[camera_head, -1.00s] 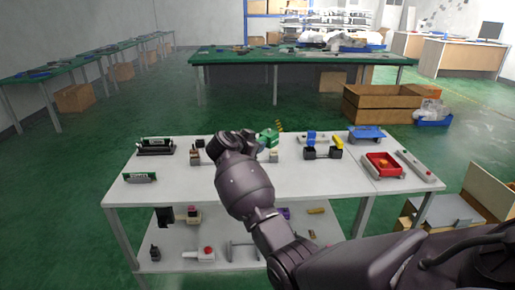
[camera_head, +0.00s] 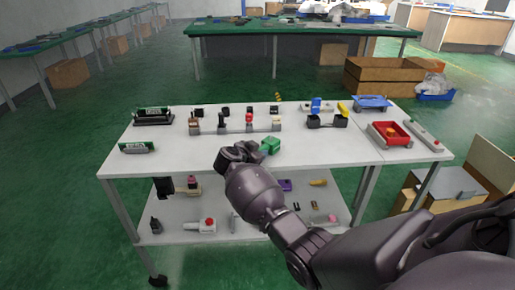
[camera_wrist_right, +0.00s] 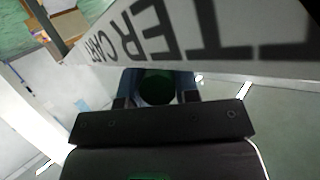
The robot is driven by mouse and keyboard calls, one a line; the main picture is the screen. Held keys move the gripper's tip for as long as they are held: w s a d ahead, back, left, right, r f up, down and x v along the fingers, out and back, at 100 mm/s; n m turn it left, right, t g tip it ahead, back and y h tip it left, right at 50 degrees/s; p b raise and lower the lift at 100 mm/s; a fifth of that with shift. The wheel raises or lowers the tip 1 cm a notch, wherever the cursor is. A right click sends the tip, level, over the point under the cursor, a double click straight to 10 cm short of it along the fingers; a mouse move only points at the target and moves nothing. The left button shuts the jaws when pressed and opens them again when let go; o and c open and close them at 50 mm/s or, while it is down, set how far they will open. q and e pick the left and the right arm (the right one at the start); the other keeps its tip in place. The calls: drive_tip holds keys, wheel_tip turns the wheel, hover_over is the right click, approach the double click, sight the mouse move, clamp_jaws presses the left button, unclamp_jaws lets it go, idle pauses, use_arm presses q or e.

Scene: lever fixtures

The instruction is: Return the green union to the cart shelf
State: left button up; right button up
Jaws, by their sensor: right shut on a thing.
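The green union (camera_head: 270,146) shows just beyond my right gripper (camera_head: 257,150), over the front middle part of the white cart's top shelf (camera_head: 300,153). The gripper is shut on it; the hand hides part of it. In the right wrist view a dark green round face of the union (camera_wrist_right: 157,88) sits between the two fingers (camera_wrist_right: 157,98). I cannot tell how high it is above the shelf. The cart's lower shelf (camera_head: 178,220) is below. My left gripper is out of view.
A row of small fixtures with a red knob (camera_head: 249,118) stands behind the union. A red tray (camera_head: 389,134) is at right, a small green-faced sign (camera_head: 137,147) at left. The lower shelf holds several parts. In the wrist view a lettered panel (camera_wrist_right: 200,35) is close to the fingers.

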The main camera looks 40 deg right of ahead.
drive_tip(key=shift+f, duration=0.15)
drive_tip(key=o, duration=1)
drive_tip(key=shift+c, duration=0.2)
drive_tip(key=shift+f+b, duration=0.15)
drive_tip(key=shift+b, duration=0.2)
drive_tip(key=shift+s+a, duration=0.1)
drive_tip(key=shift+a, duration=0.05)
drive_tip(key=p+v, duration=0.2)
drive_tip(key=v, duration=0.8)
drive_tip(key=shift+a+p, duration=0.25)
drive_tip(key=shift+p, duration=0.1)
